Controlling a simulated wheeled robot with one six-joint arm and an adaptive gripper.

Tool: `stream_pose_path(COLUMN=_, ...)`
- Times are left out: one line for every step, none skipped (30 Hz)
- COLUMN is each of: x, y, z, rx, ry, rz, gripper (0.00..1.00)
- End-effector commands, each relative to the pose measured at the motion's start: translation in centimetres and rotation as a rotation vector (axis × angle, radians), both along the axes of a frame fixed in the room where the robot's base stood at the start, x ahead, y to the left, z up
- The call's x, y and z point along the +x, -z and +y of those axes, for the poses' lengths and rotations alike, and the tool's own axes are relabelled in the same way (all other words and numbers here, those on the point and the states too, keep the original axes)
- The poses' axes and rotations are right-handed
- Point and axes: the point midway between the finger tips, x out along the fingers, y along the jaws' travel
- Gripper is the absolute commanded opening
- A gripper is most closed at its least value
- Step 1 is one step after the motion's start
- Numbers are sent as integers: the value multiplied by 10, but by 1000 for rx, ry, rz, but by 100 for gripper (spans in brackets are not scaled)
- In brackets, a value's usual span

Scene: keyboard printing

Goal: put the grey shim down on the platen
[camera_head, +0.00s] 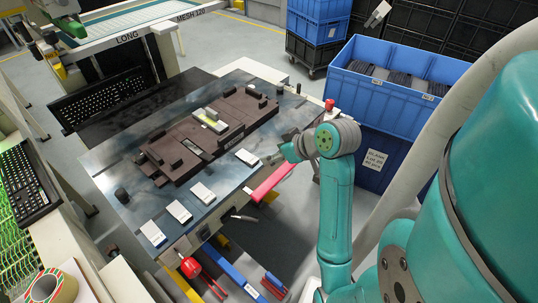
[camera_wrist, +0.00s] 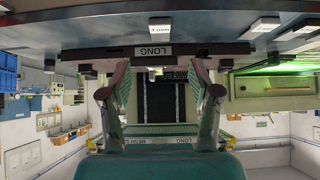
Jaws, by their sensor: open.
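Several small pale grey-white blocks lie flat along the near edge of the dark, shiny platen (camera_head: 110,160). The block nearest my gripper (camera_head: 279,157) may be the grey shim (camera_head: 247,157); I cannot tell the shim from the others for sure. My gripper is open just right of that block, apart from it, by the platen's right edge. In the wrist view, which is upside down, its fingers (camera_wrist: 160,95) are spread with nothing between them. A pale block (camera_wrist: 159,25) shows beyond them on the platen.
A long dark brown fixture (camera_head: 176,163) marked LONG lies across the platen. Other pale blocks (camera_head: 179,211) lie at the near left, near a black knob (camera_head: 121,195). A red-handled bar (camera_head: 270,183) juts from the near edge. Blue crates (camera_head: 400,80) stand at the right.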

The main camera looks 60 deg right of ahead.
Motion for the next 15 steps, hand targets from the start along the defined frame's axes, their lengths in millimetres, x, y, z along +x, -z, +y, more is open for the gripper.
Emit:
stream_pose_path(x=-2, y=-1, z=1, rx=1, ry=1, rz=0, gripper=62)
stream_pose_path(x=-2, y=-1, z=2, rx=2, ry=1, rz=-2, gripper=62)
stream_pose_path(x=-1, y=1, z=5, rx=5, ry=1, rz=-4, gripper=62)
stream_pose_path(x=0, y=3, z=8, rx=8, ry=2, rz=-7, gripper=62)
stream_pose_path(x=2, y=6, z=11, rx=11, ry=4, rz=-12, gripper=62)
stream_pose_path(x=6, y=12, z=17, rx=17, ry=8, rz=-22, gripper=62)
stream_pose_path(x=9, y=17, z=23, rx=22, ry=12, rz=-31, gripper=62)
stream_pose_path(x=12, y=23, z=30, rx=28, ry=16, rz=-40, gripper=62)
stream_pose_path(x=16, y=31, z=39, rx=33, ry=22, rz=-54, gripper=62)
stream_pose_path(x=19, y=38, z=47, rx=38, ry=28, rz=-66, gripper=62)
stream_pose_path(x=22, y=44, z=55, rx=43, ry=34, rz=-77, gripper=62)
stream_pose_path(x=24, y=52, z=65, rx=46, ry=42, rz=-91, gripper=62)
stream_pose_path(x=26, y=58, z=74, rx=49, ry=46, rz=-102, gripper=62)
stream_pose_path(x=27, y=64, z=82, rx=51, ry=52, rz=-112, gripper=62)
stream_pose_path(x=27, y=72, z=92, rx=52, ry=59, rz=-124, gripper=62)
